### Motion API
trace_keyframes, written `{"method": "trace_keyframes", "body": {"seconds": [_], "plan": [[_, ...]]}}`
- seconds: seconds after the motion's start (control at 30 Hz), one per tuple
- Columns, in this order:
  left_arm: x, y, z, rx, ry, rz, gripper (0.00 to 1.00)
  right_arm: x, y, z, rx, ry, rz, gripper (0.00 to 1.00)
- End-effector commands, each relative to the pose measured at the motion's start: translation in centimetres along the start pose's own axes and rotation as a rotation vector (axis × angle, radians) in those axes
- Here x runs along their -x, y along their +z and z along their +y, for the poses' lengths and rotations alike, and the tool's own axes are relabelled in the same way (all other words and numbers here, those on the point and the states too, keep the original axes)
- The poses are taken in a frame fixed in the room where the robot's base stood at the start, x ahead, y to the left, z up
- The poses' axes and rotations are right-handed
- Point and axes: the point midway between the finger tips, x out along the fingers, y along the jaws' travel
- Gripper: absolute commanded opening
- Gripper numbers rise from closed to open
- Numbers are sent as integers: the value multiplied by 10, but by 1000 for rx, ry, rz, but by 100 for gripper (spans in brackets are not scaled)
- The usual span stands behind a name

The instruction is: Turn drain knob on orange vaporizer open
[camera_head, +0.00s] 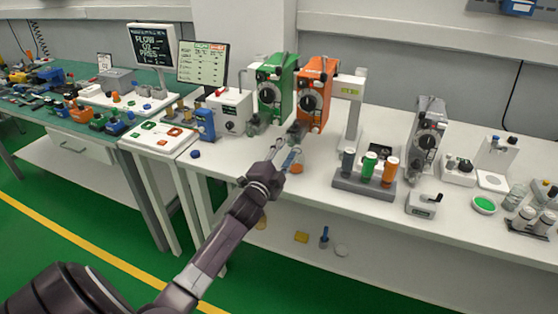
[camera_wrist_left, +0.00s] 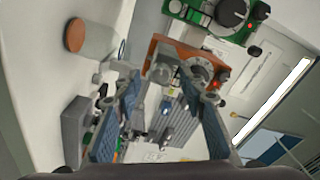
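The orange vaporizer (camera_head: 315,92) stands at the back of the white table, right of the green vaporizer (camera_head: 275,85). It has a dark round dial, and a grey fitting (camera_head: 297,130) sits at its lower front. My left gripper (camera_head: 284,154) is in front of and below this fitting, open and seemingly empty. In the left wrist view, the orange vaporizer (camera_wrist_left: 190,56) lies beyond the spread blue-padded fingers of the left gripper (camera_wrist_left: 168,100). I cannot tell whether the drain knob is turned. My right gripper is out of view.
A rack with coloured cylinders (camera_head: 364,186) and a grey vaporizer (camera_head: 428,130) stand to the right. A white box (camera_head: 232,110) and blue device (camera_head: 204,124) stand left. Bare tabletop lies in front.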

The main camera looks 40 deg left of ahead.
Motion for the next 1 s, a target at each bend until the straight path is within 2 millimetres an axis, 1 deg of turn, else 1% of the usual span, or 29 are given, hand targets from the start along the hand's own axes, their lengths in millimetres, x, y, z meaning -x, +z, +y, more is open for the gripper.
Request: {"method": "trace_keyframes", "body": {"seconds": [0.3,0.4,0.5,0.6,0.7,1.0], "plan": [[62,1,2,0,3,-1,38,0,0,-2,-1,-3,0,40],[80,1,1,0,2,-2,38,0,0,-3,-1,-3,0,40],[94,0,1,0,1,-1,38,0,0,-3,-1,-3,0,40],[104,1,0,0,0,-2,38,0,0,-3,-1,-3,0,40],[109,1,0,0,0,-2,38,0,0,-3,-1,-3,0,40],[110,1,0,0,0,-1,38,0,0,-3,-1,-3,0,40]]}}
